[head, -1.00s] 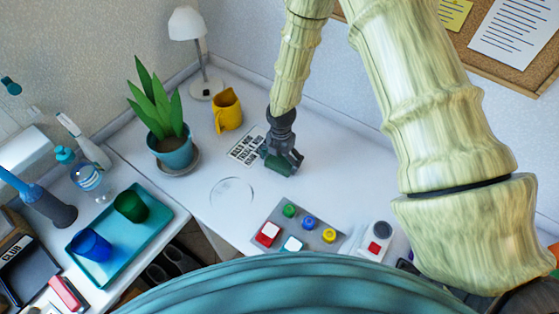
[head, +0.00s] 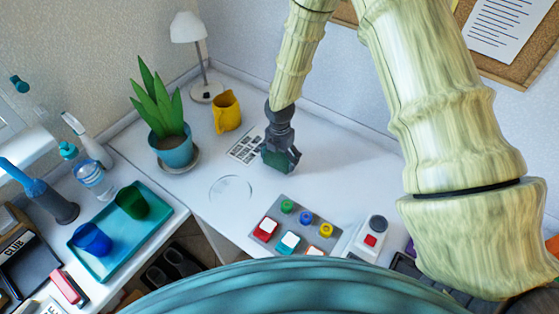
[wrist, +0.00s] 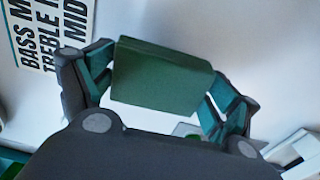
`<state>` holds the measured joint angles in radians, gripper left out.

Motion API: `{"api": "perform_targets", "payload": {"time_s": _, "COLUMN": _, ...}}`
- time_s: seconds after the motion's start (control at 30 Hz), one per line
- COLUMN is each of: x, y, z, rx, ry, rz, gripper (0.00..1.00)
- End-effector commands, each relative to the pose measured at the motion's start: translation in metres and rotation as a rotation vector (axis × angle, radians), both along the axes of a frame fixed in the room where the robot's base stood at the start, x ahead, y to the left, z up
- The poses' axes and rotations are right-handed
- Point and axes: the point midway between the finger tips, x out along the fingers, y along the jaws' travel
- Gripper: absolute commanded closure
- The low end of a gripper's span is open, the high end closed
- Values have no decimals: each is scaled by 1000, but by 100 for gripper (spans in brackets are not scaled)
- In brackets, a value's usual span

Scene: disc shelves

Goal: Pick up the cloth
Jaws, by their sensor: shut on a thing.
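The cloth (wrist: 160,78) looks like a dark green, block-shaped bundle in the wrist view. It sits between the two fingers of my gripper (wrist: 160,88), one finger against each end. In the head view, my gripper (head: 281,163) points down over the white desk with the green cloth (head: 277,160) between its fingers, partly hidden by them. My gripper is shut on it. I cannot tell from these views how far the cloth is above the desk.
A printed sheet (head: 244,146) lies just left of my gripper. A button panel (head: 277,219) and a clear round disc (head: 230,188) lie nearer.

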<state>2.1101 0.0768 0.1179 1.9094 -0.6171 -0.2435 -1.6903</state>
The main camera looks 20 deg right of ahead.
Motion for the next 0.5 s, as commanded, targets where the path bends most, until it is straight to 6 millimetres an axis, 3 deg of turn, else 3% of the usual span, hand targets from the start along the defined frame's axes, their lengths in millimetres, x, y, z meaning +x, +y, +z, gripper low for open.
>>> {"api": "perform_targets", "payload": {"time_s": 0.17, "x": 4, "y": -1, "z": 14, "rx": 0, "ry": 1, "rz": -1, "gripper": 41}}
{"api": "perform_targets", "payload": {"time_s": 0.5, "x": -46, "y": 40, "z": 17, "rx": -2, "ry": 6, "rz": 5, "gripper": 41}}
